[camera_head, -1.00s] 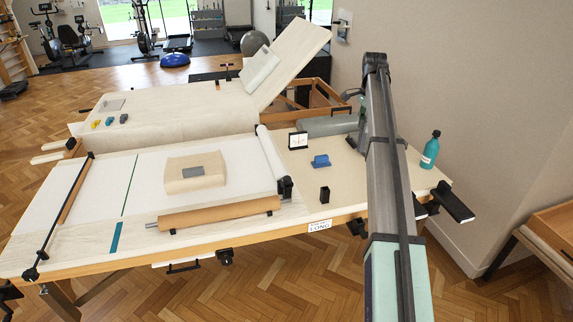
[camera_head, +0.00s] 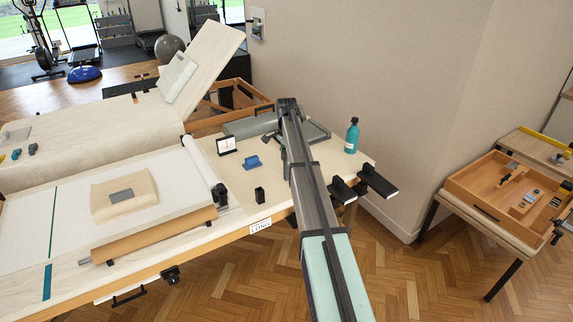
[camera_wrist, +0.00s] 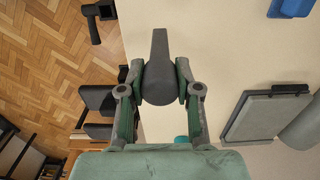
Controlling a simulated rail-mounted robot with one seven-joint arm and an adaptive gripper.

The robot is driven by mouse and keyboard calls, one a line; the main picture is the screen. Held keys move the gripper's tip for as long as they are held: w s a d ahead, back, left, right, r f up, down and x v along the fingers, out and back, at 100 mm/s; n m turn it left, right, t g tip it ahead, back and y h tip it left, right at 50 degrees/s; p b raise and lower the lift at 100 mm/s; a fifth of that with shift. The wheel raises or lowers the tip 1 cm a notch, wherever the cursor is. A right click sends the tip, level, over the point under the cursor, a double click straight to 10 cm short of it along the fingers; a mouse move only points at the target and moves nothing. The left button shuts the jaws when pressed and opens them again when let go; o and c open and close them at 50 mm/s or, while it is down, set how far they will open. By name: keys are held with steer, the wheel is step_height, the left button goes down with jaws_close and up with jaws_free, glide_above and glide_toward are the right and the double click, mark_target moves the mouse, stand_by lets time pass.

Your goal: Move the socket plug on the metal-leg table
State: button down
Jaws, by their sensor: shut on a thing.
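My gripper (camera_wrist: 160,85) is shut on a dark grey piece with a rounded body and a tapered end, which looks like the socket plug (camera_wrist: 159,62). The wrist view shows it between both fingers, above the pale treatment table (camera_wrist: 225,60). In the head view my own arm hides most of the gripper and the piece. A table with dark metal legs (camera_head: 503,280) stands at the right, apart from my gripper. A wooden tray (camera_head: 470,205) with several small items takes up much of its top.
The pale table holds a blue block (camera_head: 252,162), a black cup (camera_head: 260,195), a framed card (camera_head: 226,145), a grey roll (camera_head: 250,126) and a teal bottle (camera_head: 352,136). Black supports (camera_head: 377,182) jut from its right end. Floor (camera_head: 410,270) lies open between the tables.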

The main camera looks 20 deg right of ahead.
mark_target(287, 180)
steer(key=shift+f+p, duration=0.4)
steer(key=shift+f, duration=1.7)
steer(key=c, duration=0.8)
jaws_free()
steer(key=shift+f, duration=0.1)
step_height(287, 180, up, 12)
steer(key=b, duration=0.2)
steer(key=shift+r+b, duration=0.2)
steer(key=shift+b, duration=0.1)
